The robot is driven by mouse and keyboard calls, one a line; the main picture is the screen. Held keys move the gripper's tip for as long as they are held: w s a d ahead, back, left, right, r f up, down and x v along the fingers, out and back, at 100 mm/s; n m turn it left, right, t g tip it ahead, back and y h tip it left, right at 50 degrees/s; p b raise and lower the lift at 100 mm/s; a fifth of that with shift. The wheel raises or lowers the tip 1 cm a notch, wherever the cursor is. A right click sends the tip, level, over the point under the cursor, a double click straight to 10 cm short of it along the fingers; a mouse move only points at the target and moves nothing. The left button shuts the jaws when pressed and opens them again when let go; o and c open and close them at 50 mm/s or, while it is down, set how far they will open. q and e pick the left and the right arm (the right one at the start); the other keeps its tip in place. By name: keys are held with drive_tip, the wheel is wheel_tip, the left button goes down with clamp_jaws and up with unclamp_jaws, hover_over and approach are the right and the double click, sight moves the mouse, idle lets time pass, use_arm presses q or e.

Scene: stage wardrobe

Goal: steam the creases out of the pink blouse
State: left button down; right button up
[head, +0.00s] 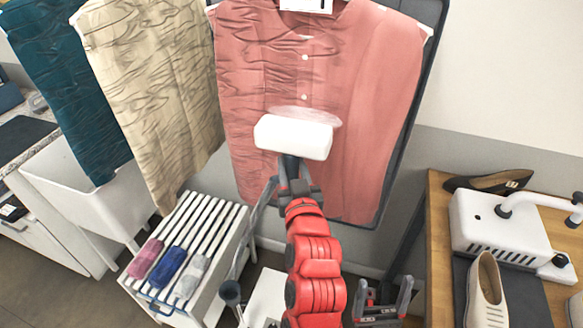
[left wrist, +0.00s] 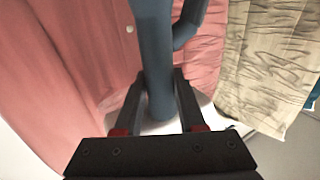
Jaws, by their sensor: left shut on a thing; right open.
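The pink blouse (head: 375,90) hangs upright on a dark board in the head view. Its left side and top are wrinkled; its right side looks smoother. My left gripper (head: 293,182) is shut on the blue-grey handle of the steamer, whose white head (head: 293,137) is in front of the blouse's middle; contact is unclear. A faint pale puff shows at its top edge. In the left wrist view the handle (left wrist: 155,60) stands between the fingers (left wrist: 162,108), with the pink blouse (left wrist: 60,70) behind. My right gripper (head: 383,300) is open and empty, low at the bottom.
A creased beige garment (head: 155,100) and a teal one (head: 65,80) hang at left. Below are a white bin (head: 70,190) and a slatted rack (head: 215,225) with three rolled cloths. At right, a wooden table (head: 440,235) bears shoes and a white appliance (head: 500,225).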

sight(292, 129)
use_arm(q)
drive_tip(key=shift+r+p, duration=2.6)
drive_tip(key=shift+r, duration=3.85)
wheel_tip(292, 129, up, 8)
drive_tip(key=p, duration=0.2)
drive_tip(key=shift+r+p, duration=0.15)
drive_tip(key=shift+p, duration=0.25)
drive_tip(key=s+a+b, duration=0.1)
drive_tip(key=s+b, duration=0.4)
drive_tip(key=b, duration=0.4)
drive_tip(key=shift+s+a, duration=0.4)
